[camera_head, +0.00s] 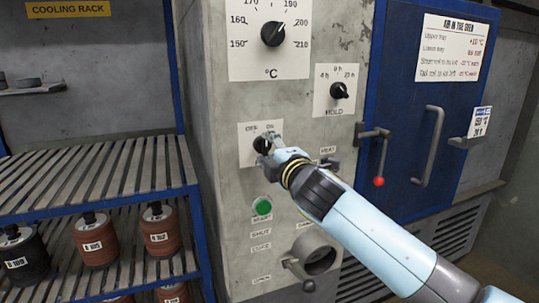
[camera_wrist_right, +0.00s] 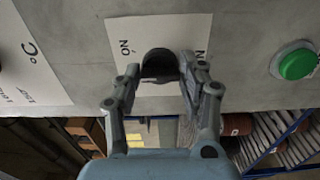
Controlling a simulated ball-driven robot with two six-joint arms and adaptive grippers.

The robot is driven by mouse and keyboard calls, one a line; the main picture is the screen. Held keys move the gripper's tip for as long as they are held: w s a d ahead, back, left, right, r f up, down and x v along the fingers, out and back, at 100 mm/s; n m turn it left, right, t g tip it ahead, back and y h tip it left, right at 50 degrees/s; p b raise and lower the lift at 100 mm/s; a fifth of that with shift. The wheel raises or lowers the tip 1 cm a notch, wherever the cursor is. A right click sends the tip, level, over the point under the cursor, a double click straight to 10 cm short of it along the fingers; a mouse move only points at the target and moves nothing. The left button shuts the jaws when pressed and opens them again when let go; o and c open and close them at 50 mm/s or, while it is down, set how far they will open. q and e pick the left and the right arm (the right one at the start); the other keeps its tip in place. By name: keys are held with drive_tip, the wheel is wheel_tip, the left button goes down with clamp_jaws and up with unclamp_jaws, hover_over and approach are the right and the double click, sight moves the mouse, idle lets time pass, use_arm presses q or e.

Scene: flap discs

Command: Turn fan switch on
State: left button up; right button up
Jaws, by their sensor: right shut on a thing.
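The black rotary knob (camera_head: 260,145) sits on a white plate marked OFF and ON, on the grey control panel. My right gripper (camera_head: 268,141) reaches it from the lower right and covers part of it. In the right wrist view, the knob (camera_wrist_right: 158,60) lies between the two fingertips of my right gripper (camera_wrist_right: 161,80), which is shut on it. The knob's pointer is hidden, so I cannot tell its setting. My left gripper is not in view.
Above are a temperature dial (camera_head: 272,33) and a HOLD dial (camera_head: 339,91). A green button (camera_head: 262,206) is below the knob. A lever with a red ball (camera_head: 379,181) is to the right, by the blue door (camera_head: 405,100). A rack (camera_head: 100,187) with disc stacks stands left.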

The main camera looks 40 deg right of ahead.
drive_tip(key=m+b, duration=0.1)
drive_tip(key=m, duration=0.2)
drive_tip(key=m+b, duration=0.1)
drive_tip(key=m, duration=0.1)
drive_tip(key=shift+f+m, duration=0.2)
drive_tip(key=shift+m, duration=0.2)
idle(0.4)
drive_tip(key=o, duration=1.2)
drive_tip(key=v, duration=1.2)
drive_tip(key=shift+s, duration=0.1)
